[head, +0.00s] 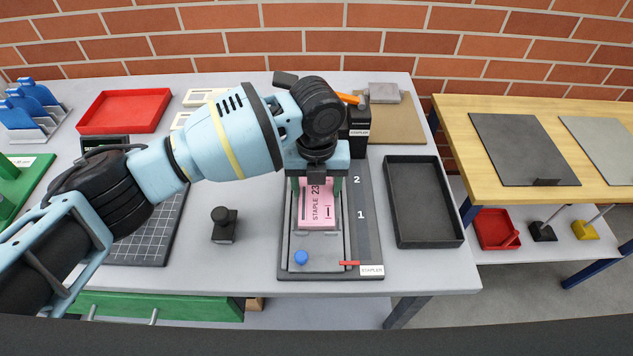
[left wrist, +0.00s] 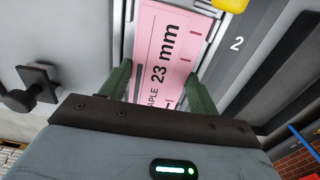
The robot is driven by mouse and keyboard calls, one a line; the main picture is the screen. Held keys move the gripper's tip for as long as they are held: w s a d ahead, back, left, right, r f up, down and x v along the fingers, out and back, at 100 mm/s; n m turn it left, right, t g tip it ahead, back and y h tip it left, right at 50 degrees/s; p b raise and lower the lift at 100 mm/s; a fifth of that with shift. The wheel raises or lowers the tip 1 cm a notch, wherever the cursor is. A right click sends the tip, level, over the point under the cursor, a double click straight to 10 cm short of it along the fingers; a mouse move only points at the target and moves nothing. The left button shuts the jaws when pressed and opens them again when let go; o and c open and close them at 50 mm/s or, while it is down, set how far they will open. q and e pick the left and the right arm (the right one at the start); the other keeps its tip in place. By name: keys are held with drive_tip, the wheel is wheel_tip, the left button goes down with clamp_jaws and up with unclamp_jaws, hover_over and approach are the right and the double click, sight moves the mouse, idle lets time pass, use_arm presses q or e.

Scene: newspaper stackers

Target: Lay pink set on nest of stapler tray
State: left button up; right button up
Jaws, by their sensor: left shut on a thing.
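The pink set (head: 318,212) is a flat pink block marked "STAPLE 23 mm". It is over the stapler tray (head: 365,228), lined up with the tray's long framed nest (head: 318,262); I cannot tell whether its underside touches the nest. My left gripper (head: 317,188) points down over the tray, with its green fingers shut on the sides of the pink set. In the left wrist view the pink set (left wrist: 166,50) shows between the two fingers (left wrist: 160,88). My wrist hides the far end of the set and tray. My right gripper is not in view.
A blue knob (head: 301,257) and a red strip (head: 349,263) are at the tray's near end. A black stamp-like piece (head: 224,225) stands to the left. An empty dark tray (head: 424,202) lies to the right. A red tray (head: 125,111) is at the back left.

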sight(316, 191)
use_arm(q)
drive_tip(key=shift+f, duration=0.1)
drive_tip(key=o, duration=1.1)
drive_tip(key=shift+r, duration=3.9)
